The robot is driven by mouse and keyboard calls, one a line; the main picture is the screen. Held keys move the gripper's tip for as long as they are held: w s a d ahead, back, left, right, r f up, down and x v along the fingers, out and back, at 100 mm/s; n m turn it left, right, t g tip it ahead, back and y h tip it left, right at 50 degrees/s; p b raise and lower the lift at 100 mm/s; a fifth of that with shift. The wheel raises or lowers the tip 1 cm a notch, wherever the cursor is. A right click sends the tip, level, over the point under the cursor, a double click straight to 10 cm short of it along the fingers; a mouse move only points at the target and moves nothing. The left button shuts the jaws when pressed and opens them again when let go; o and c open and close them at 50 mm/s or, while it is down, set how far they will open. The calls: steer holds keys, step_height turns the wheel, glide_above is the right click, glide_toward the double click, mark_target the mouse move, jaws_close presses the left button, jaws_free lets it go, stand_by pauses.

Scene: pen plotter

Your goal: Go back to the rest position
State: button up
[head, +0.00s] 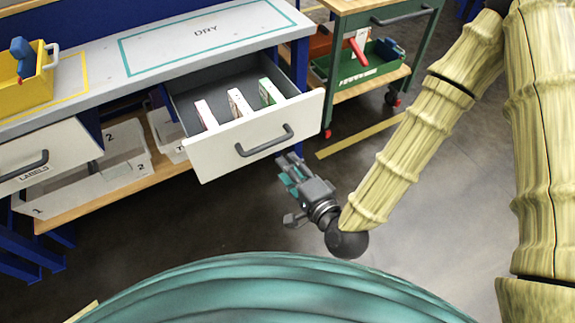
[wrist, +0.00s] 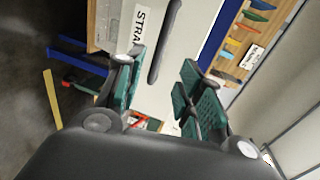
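My gripper (head: 289,168) hangs at the end of my arm, just right of and below the front of an open drawer (head: 225,157) in the head view. Its green-padded fingers stand apart with nothing between them, as the wrist view (wrist: 160,75) also shows. The drawer's dark handle (head: 264,141) is up and left of the gripper in the head view. A dark bar handle (wrist: 164,42) shows beyond the fingers in the wrist view. The fingers look apart from it.
The open drawer holds three slim boxes (head: 238,103) and juts out under the bench top (head: 110,60). A green cart (head: 372,60) stands at the back right. A yellow bin (head: 25,88) sits on the bench. The floor (head: 200,225) in front is clear.

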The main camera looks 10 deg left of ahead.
stand_by(0.4)
steer(key=s+d+f+n+g+h, duration=0.45)
steer(key=s+d+f, duration=0.25)
steer(key=d+f, duration=0.55)
steer(key=s+d+f+n+g+h, duration=0.4)
steer(key=s+d+f, duration=0.3)
steer(key=d+f, duration=0.5)
steer(key=s+d+f+g+h, duration=0.2)
steer(key=s+d+f+g, duration=0.15)
steer(key=s+d, duration=0.35)
step_height(320, 180, up, 16)
steer(key=p, duration=1.5)
steer(key=shift+w+a+n+p, duration=0.2)
steer(key=shift+w+n+p, duration=0.15)
steer(key=shift+w+n, duration=0.1)
steer(key=shift+r, duration=0.1)
